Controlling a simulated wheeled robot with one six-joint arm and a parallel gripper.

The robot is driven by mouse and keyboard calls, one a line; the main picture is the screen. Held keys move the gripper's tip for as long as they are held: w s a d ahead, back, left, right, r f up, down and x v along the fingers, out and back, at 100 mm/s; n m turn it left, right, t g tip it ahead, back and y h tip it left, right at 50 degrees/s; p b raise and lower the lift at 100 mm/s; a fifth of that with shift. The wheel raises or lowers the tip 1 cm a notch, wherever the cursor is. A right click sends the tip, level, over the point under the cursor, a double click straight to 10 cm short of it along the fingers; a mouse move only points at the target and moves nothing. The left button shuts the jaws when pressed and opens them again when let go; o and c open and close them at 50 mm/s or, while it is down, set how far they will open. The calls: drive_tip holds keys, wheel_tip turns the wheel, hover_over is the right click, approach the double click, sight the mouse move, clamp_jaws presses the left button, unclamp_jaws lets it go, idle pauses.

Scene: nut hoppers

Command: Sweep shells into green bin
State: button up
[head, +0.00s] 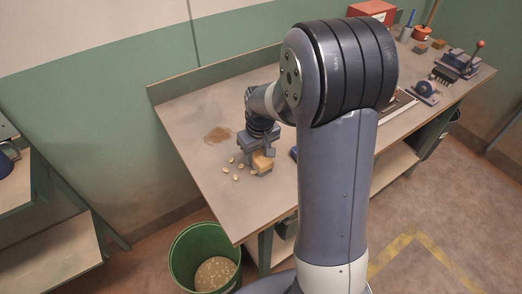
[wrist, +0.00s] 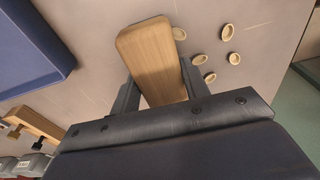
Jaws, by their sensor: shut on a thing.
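Several pale shells (head: 237,168) lie loose on the workbench (head: 210,187), near its left end; they also show in the wrist view (wrist: 197,60). My gripper (head: 259,152) is low over the bench top, just beside the shells. It is shut on a wooden block (wrist: 155,62), which sticks out between the two fingers. The block's tan end also shows in the head view (head: 263,163). I cannot tell whether the block touches the bench. The green bin (head: 183,262) stands on the floor below the bench's left end, with many pale bits inside it.
A brown stain (head: 217,135) marks the bench behind the shells. A blue object (wrist: 30,45) lies beside the block. A lever tool (head: 462,62) and a red box (head: 372,10) stand at the far end.

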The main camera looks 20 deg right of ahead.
drive_tip(key=shift+s+a, duration=0.9)
drive_tip(key=shift+a, duration=1.85)
drive_tip(key=shift+s+a, duration=0.9)
drive_tip(key=shift+a, duration=1.9)
drive_tip(key=shift+s+a, duration=0.9)
drive_tip(key=shift+a, duration=1.85)
wheel_tip(320, 180, up, 7)
drive_tip(key=p, duration=0.4)
drive_tip(key=shift+p, duration=0.4)
drive_tip(key=shift+w+d, duration=0.1)
